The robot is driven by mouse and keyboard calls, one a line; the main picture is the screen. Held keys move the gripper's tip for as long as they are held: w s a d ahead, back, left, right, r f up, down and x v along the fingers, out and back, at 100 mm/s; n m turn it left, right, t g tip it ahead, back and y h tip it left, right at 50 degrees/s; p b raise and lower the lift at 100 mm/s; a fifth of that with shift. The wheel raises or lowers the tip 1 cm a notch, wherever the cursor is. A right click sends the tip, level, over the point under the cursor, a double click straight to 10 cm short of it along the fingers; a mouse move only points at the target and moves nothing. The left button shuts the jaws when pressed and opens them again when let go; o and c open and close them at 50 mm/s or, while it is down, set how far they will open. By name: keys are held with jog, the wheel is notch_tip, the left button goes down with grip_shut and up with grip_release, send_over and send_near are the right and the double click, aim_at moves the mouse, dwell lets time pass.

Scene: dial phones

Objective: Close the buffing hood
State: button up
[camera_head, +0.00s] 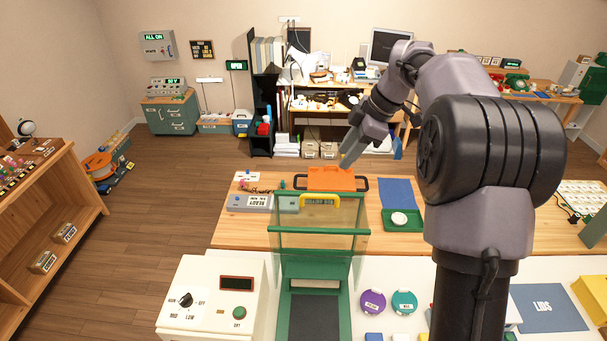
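The buffing hood (318,231) is a green frame with a clear panel, in the lower middle of the head view. It stands raised over its green base (287,321), with a yellow handle (319,206) along the top. The dark bed of the base shows below it. My gripper (346,161) is above and beyond the hood, slightly right of the yellow handle, and appears apart from it. Its fingers point down to the left. They are too small and edge-on to tell whether they are open or shut. Nothing shows held.
A white control box (212,299) with a dial stands left of the hood. Purple (372,302) and teal (404,302) discs lie to its right. Behind are an orange tray (331,179), a grey READY box (250,203) and a green tray (388,225) with a white disc.

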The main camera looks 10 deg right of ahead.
aim_at(318, 195)
jog(key=p+x, duration=0.1)
jog(key=x, duration=1.5)
jog(key=shift+d+f, duration=0.1)
jog(key=shift+d, duration=0.1)
grip_shut()
dwell(0.5)
